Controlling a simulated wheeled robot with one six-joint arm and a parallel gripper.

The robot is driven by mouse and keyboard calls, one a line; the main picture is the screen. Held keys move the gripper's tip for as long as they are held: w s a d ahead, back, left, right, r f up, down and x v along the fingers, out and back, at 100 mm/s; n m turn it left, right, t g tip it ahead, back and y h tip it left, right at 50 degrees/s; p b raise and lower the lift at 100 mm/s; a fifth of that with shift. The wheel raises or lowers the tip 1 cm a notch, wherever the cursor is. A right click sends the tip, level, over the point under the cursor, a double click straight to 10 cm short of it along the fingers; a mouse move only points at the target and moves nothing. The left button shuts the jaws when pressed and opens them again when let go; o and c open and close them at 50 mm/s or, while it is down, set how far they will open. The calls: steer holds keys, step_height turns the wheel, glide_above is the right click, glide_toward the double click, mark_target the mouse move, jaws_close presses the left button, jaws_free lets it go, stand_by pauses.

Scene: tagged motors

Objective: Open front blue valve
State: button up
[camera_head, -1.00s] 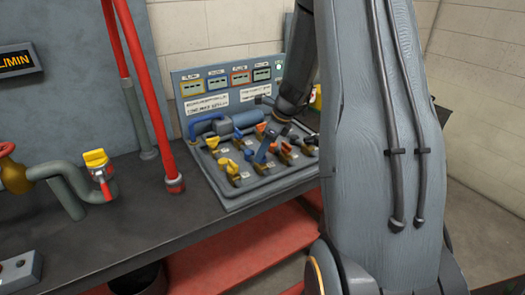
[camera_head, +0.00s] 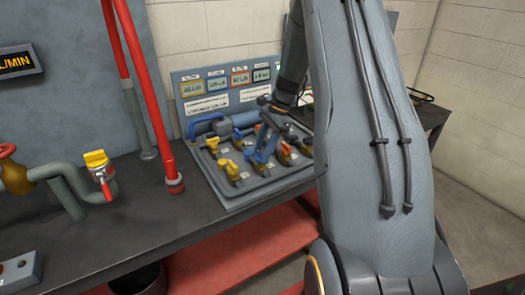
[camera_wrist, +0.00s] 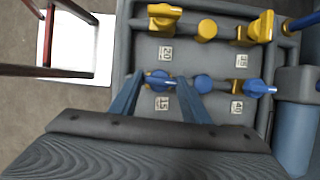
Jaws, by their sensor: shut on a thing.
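The valve panel (camera_head: 247,196) is a grey board with yellow, blue and orange valve handles. In the wrist view, one blue valve (camera_wrist: 160,80) with a yellowish base is by the tag 15, between the blue fingers of my gripper (camera_wrist: 160,81). My gripper is shut on this valve's handle. A second blue valve (camera_wrist: 258,87) is to its right by another tag, apart from the fingers. In the head view, my gripper (camera_head: 263,156) reaches down among the handles, and its fingers hide the held valve.
Yellow valves (camera_wrist: 165,15) stand along the top of the wrist view. In the head view, more yellow handles (camera_head: 228,168) sit close to the left of my gripper. Red pipes (camera_head: 150,110) rise left of the panel, and the dark table (camera_head: 130,225) is bare in front.

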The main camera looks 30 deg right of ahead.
steer(key=shift+n, duration=0.5)
steer(key=o, duration=1)
steer(key=shift+o, duration=0.2)
steer(key=b+v, duration=0.2)
steer(key=v, duration=0.5)
steer(key=shift+w+d+r, duration=0.15)
steer(key=shift+d+r, duration=0.05)
steer(key=shift+r, duration=0.15)
